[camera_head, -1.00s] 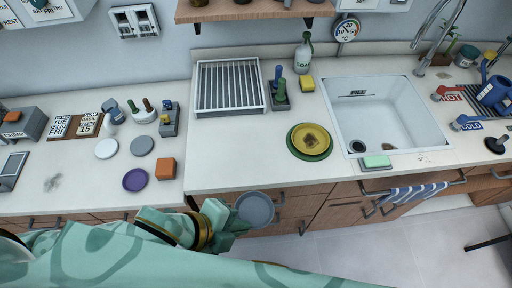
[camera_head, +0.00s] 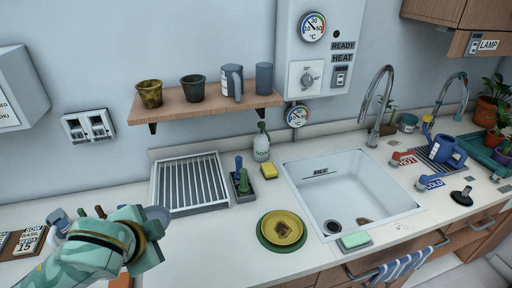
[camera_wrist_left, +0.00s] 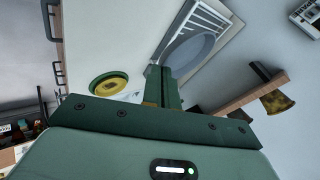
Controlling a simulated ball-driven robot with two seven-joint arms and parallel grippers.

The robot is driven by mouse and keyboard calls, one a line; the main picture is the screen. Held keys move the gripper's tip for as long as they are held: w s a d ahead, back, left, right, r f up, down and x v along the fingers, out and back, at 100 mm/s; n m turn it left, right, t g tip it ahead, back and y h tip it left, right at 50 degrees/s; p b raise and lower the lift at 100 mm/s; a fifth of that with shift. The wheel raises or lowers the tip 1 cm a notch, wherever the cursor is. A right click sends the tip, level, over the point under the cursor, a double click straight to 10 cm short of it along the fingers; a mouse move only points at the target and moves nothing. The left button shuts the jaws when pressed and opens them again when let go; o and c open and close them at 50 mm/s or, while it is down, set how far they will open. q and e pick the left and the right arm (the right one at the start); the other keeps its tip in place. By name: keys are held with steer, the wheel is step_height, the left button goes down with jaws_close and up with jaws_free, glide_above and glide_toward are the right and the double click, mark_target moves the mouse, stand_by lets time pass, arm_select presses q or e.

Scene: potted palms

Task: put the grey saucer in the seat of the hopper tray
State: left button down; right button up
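My left gripper (camera_head: 146,238) is shut on the grey saucer (camera_head: 158,214), holding it in the air in front of the slatted rack. In the head view the saucer is mostly hidden behind the gripper, with only its edge showing. In the left wrist view the fingers (camera_wrist_left: 163,88) pinch the near rim of the saucer (camera_wrist_left: 190,52), and its face stands out against the rack. No thing is clearly recognisable as the hopper tray; a grey rack with slats (camera_head: 160,192) stands on the counter, and a green tray (camera_head: 474,144) lies at the far right. My right gripper is not in view.
A yellow plate on a green one (camera_head: 266,238) lies right of the rack. A brush holder (camera_head: 243,192), soap bottle (camera_head: 261,148) and yellow sponge (camera_head: 269,172) stand behind. The sink (camera_head: 352,192) is further right. A wooden shelf (camera_head: 205,108) with pots hangs above the rack.

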arm_select(q)
steer(key=w+r, duration=0.2)
steer(key=r, duration=0.1)
steer(key=shift+w+r+b, duration=0.1)
steer(key=shift+w+b, duration=0.25)
steer(key=shift+w, duration=0.05)
steer(key=s+d+f+m+h+p, duration=0.1)
steer(key=s+d+f+m+p, duration=0.15)
steer(key=s+f, duration=0.4)
steer(key=s+d+f+m+h+p, duration=0.1)
steer(key=s+d+f+p, duration=0.2)
steer(key=s, duration=0.6)
steer(key=s+d+m+g+h+p, duration=0.1)
steer(key=s+d+m+g+h, duration=0.2)
steer(key=s+d+m, duration=0.3)
steer(key=shift+s+d+r+m+g+h, duration=0.15)
steer(key=shift+s+d+m+g+h, duration=0.15)
steer(key=shift+d+m+h, duration=0.6)
